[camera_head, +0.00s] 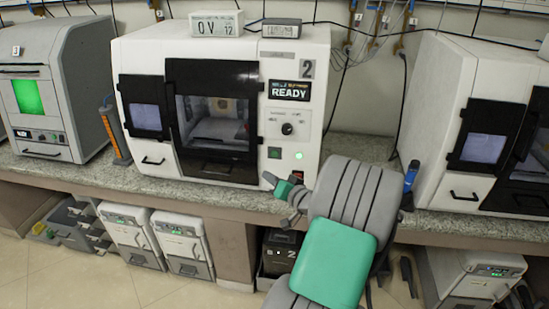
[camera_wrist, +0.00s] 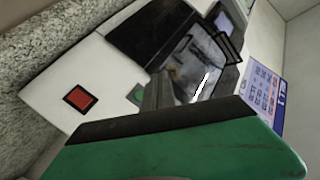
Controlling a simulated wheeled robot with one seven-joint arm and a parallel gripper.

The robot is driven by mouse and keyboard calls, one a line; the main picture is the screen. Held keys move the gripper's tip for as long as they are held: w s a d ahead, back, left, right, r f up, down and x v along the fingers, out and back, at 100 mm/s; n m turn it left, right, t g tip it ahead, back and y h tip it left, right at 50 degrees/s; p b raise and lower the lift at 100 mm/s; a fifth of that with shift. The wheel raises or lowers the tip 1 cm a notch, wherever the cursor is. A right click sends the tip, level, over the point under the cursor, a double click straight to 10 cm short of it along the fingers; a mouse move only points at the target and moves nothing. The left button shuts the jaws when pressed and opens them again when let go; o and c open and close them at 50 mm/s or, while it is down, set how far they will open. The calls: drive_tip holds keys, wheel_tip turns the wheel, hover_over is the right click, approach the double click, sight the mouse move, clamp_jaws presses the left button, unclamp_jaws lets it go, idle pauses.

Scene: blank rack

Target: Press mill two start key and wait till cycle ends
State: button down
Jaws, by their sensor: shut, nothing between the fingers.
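Mill two (camera_head: 140,55) is a white machine with a black-framed window, a "2" plate and a display (camera_head: 290,90) reading READY. Its front has a dial (camera_head: 287,129), a small dark-framed green key (camera_head: 274,153) and a glowing green light (camera_head: 299,156). In the wrist view, a red square key (camera_wrist: 80,98) is in clear sight, and a green key (camera_wrist: 135,94) is partly hidden beside my gripper. My gripper (camera_head: 268,178) is shut and empty, just below the green key at the lower front of the mill. Whether it touches the mill cannot be told.
The mill stands on a speckled stone counter (camera_head: 210,191). A grey machine with a green screen (camera_head: 28,96) is at left, and another white mill (camera_head: 440,95) at right. Small boxes (camera_head: 216,23) lie on mill two. White units (camera_head: 182,240) stand below the counter.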

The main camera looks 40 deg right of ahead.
sight(275, 154)
idle(0.3)
drive_tip(key=w+d+b, duration=0.1)
drive_tip(key=w+d, duration=0.4)
drive_tip(key=d, duration=0.2)
drive_tip(key=shift+w+f+b, duration=0.15)
drive_tip(key=shift+w+b, duration=0.05)
drive_tip(key=shift+b, duration=0.1)
drive_tip(key=shift+f, duration=0.1)
idle(1.8)
drive_tip(key=shift+w+d+b, duration=0.25)
drive_tip(key=shift+d+b, duration=0.05)
drive_tip(key=shift+b, duration=0.1)
